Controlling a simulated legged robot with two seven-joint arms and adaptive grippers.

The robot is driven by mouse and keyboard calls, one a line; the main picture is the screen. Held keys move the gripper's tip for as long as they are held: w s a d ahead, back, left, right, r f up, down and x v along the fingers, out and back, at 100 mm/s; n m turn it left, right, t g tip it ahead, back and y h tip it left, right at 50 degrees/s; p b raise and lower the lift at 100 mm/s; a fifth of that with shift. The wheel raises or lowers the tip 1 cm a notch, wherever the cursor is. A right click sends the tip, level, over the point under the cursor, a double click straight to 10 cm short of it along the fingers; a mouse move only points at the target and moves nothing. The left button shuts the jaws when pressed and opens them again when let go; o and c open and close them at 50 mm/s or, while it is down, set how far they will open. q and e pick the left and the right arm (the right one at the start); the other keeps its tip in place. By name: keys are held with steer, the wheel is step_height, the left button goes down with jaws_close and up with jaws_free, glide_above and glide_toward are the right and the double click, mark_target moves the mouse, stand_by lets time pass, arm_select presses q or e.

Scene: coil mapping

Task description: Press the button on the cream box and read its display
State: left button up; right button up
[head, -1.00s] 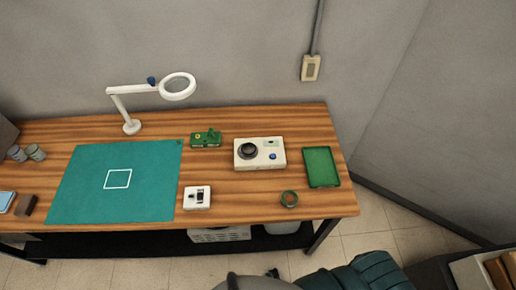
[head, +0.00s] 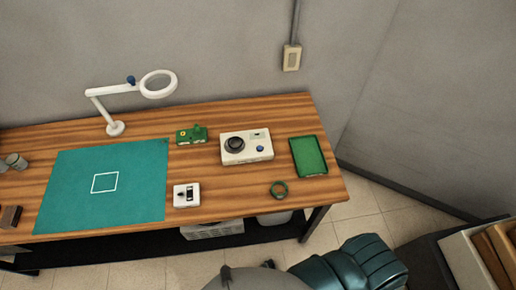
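The cream box (head: 236,156) stands on the right half of the wooden table. It has a black round knob on its left, a blue button (head: 260,149) at its front right and a small display (head: 256,134) at its back right. The display is too small to read. Neither of my grippers can be made out in the head view, and nothing touches the box.

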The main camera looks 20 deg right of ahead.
steer(key=shift+d, duration=0.1)
steer(key=shift+d, duration=0.1)
steer(key=c, duration=1.1)
jaws_close()
stand_by(0.4)
